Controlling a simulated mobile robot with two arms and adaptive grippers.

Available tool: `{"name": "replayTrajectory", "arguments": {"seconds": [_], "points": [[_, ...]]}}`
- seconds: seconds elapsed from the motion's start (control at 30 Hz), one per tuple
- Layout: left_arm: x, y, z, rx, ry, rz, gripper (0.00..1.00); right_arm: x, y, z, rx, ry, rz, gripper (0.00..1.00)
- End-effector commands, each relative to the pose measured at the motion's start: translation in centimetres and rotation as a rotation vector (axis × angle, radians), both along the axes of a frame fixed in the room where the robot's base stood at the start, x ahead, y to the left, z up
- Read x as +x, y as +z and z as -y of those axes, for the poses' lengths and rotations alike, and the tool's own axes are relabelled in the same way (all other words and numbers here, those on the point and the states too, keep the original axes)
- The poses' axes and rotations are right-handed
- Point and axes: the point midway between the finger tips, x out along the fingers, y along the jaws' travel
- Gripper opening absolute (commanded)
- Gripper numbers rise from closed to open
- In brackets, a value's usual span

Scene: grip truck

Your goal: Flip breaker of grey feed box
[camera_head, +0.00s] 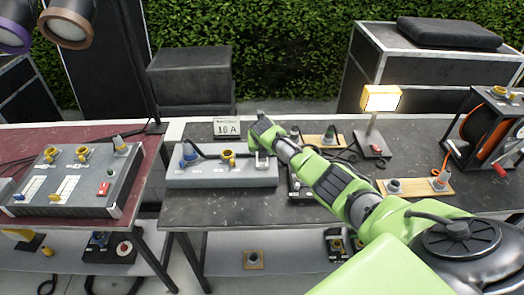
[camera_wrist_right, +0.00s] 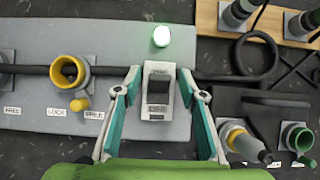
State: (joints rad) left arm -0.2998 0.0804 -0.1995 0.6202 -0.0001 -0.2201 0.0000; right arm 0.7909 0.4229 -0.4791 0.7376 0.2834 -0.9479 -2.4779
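The grey feed box (camera_head: 222,178) lies on the dark table, left of my right arm. Its breaker (camera_wrist_right: 158,92) is a white block with a dark rocker, seen from above in the right wrist view. My right gripper (camera_wrist_right: 159,80) is open, with one teal finger on each side of the breaker and small gaps showing. In the head view the right gripper (camera_head: 263,148) is over the box's right end and hides part of it. A lamp (camera_wrist_right: 161,36) beyond the breaker glows green. My left gripper is not in view.
A yellow-rimmed socket (camera_wrist_right: 69,71) is left of the breaker, joined to a black cable. A "16 A" sign (camera_head: 227,129) stands behind the box. A lit yellow lamp (camera_head: 381,98) and an orange cable reel (camera_head: 487,130) are to the right. Another grey box (camera_head: 80,180) sits on the left table.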

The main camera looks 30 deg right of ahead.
Motion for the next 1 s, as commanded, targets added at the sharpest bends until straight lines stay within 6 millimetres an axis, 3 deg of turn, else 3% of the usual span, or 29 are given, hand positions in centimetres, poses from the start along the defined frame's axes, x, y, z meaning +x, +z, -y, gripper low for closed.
{"name": "replayTrajectory", "arguments": {"seconds": [0.47, 1.0], "points": [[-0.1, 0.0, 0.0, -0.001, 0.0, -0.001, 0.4, -0.5, 1.1, -0.3, -0.001, 0.001, 0.003, 0.38], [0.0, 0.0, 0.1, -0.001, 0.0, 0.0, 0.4, -4.2, 7.7, -2.6, -0.002, 0.002, 0.002, 0.38]]}}
